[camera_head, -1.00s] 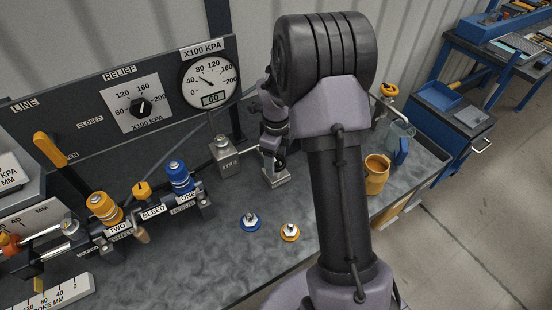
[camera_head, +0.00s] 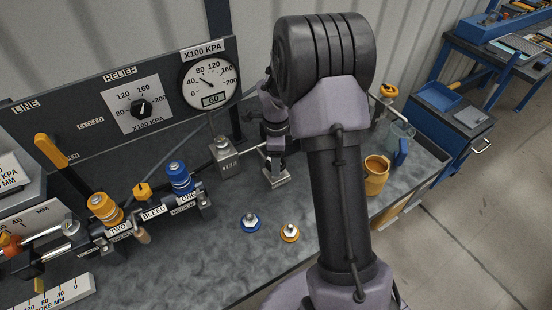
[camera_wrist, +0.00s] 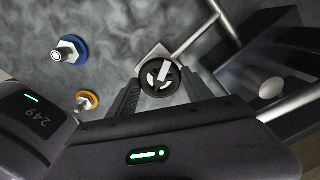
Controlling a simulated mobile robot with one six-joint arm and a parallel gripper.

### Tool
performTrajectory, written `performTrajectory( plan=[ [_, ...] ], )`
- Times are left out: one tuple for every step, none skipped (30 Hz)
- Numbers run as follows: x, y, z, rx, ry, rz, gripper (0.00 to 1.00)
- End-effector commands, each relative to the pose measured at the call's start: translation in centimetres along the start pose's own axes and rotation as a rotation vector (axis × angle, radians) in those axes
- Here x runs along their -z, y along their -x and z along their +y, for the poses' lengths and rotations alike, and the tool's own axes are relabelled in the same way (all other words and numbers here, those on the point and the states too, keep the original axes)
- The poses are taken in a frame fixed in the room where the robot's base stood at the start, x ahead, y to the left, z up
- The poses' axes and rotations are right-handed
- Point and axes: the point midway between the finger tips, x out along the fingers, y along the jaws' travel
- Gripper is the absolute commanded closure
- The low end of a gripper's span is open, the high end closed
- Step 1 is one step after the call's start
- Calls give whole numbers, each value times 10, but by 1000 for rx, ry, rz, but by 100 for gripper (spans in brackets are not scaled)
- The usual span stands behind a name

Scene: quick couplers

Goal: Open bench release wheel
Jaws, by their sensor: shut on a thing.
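The bench release wheel (camera_wrist: 160,77) is a small dark round wheel with a pale bar across its face, seen from above in the wrist view. My gripper (camera_wrist: 162,88) has one dark finger on each side of the wheel and is shut on it. In the head view my gripper (camera_head: 275,160) points down over a small metal block (camera_head: 278,179) on the bench; the wheel itself is hidden there by my wrist and fingers.
A metal block (camera_head: 223,156) stands left of my gripper, with a rod running between the blocks. A blue-ringed fitting (camera_head: 250,223) and an orange-ringed fitting (camera_head: 290,232) lie in front. An orange mug (camera_head: 376,176) stands to the right. The dial gauge (camera_head: 210,82) is behind.

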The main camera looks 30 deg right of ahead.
Motion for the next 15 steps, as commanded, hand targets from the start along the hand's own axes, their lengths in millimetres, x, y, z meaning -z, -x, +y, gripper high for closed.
performTrajectory(
  plan=[
    [0,1,0,2,41,0,82],
    [0,1,-1,2,70,0,82],
    [0,1,-1,2,108,0,82],
    [0,1,-1,2,137,0,82],
    [0,2,-1,2,165,0,82],
    [0,2,-1,2,203,0,82],
    [0,2,-1,2,232,0,82],
    [0,2,-1,2,260,0,82],
    [0,2,-1,2,298,0,82],
    [0,2,-1,2,326,0,82],
    [0,2,-1,2,355,0,82],
    [0,2,-1,2,393,0,82],
    [0,2,-1,2,421,0,82],
    [0,2,-1,2,449,0,82],
    [0,2,-1,2,487,0,82]
  ],
)
